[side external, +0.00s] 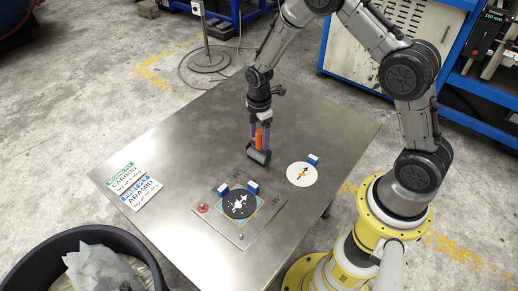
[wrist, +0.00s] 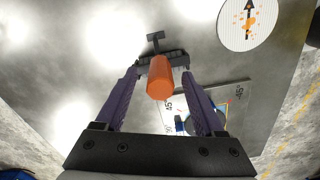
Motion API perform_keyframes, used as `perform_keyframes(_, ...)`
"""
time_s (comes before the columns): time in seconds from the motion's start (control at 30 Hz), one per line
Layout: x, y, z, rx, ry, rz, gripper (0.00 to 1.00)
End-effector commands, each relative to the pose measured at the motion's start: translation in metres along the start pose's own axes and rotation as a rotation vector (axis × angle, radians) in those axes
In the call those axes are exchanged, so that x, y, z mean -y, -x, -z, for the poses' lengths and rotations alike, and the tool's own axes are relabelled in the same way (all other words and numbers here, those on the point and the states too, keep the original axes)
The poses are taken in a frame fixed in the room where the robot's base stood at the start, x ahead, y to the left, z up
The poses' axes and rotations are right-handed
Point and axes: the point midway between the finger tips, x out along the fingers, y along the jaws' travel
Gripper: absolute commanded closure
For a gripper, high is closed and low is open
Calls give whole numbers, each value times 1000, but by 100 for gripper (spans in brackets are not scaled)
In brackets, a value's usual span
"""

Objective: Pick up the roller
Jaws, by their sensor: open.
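The roller has an orange handle (side external: 259,138) and a dark ribbed drum (side external: 259,156). It rests on the metal table, its handle pointing up, behind the square plate. In the wrist view the orange handle (wrist: 160,80) points toward the camera, with the drum and frame beyond it. My gripper (side external: 260,146) is above the drum, its purple fingers pointing down on either side of the handle. In the wrist view my gripper (wrist: 161,72) is open, and gaps show between the handle and both fingers. Whether a fingertip touches the drum or frame cannot be told.
A square plate (side external: 209,207) holds a black disc (side external: 240,204) with blue-and-white blocks beside it and a red knob (side external: 203,208). A white disc (side external: 302,174) lies to the right. Two labels (side external: 130,180) lie left. A black bin (side external: 85,236) stands below the table's left edge.

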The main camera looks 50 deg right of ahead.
Motion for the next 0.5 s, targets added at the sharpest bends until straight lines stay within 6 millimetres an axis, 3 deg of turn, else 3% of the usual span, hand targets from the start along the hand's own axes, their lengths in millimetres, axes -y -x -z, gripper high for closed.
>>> perform_keyframes(0.13, 0, -13, 0, 0, 0, 0, 29)
perform_keyframes(0.37, 0, -15, 0, 0, 0, -1, 29)
perform_keyframes(0.5, 0, -14, 0, 0, 0, -1, 51)
